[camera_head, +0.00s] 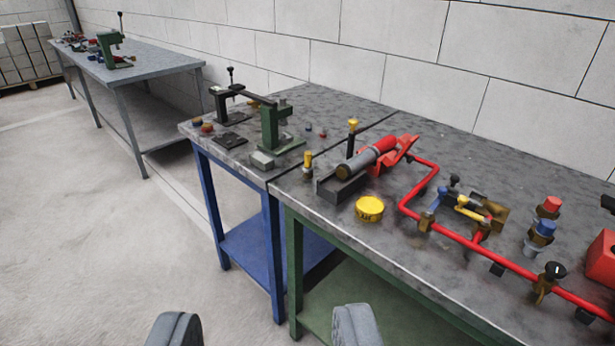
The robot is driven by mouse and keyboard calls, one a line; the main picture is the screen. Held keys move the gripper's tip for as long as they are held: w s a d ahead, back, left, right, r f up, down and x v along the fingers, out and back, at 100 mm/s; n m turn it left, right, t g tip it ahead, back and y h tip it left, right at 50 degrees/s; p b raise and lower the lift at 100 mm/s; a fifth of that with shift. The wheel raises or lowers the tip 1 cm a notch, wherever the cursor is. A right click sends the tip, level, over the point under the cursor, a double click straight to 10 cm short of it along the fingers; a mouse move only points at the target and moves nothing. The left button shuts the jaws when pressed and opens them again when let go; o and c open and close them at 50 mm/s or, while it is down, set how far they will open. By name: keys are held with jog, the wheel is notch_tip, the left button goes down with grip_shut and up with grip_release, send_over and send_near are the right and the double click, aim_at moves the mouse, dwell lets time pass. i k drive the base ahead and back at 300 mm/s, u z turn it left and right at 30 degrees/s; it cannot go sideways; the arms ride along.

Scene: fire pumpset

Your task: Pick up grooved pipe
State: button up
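My gripper (266,328) shows at the bottom edge as two grey, rounded fingertips set wide apart. It is open, with nothing between the fingers, and is in front of the workbenches, apart from the objects on them. A long red pipe (422,216) with bends, brass fittings and valves runs along the same bench to the right.
The green-legged bench (400,269) adjoins a blue-legged bench (223,164) bearing a green press (272,128). A yellow round tin (369,209) sits near the front edge. Another bench (143,63) stands at far left. A block wall is behind; open floor lies left.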

aim_at(346, 170)
jog(key=u, duration=0.65)
jog(key=k, duration=0.85)
jog(key=u, duration=0.55)
jog(key=i, duration=0.55)
jog(key=z, duration=1.1)
jog(key=i, duration=1.2)
jog(key=z, duration=0.85)
jog(key=i, duration=0.5)
jog(key=z, duration=0.2)
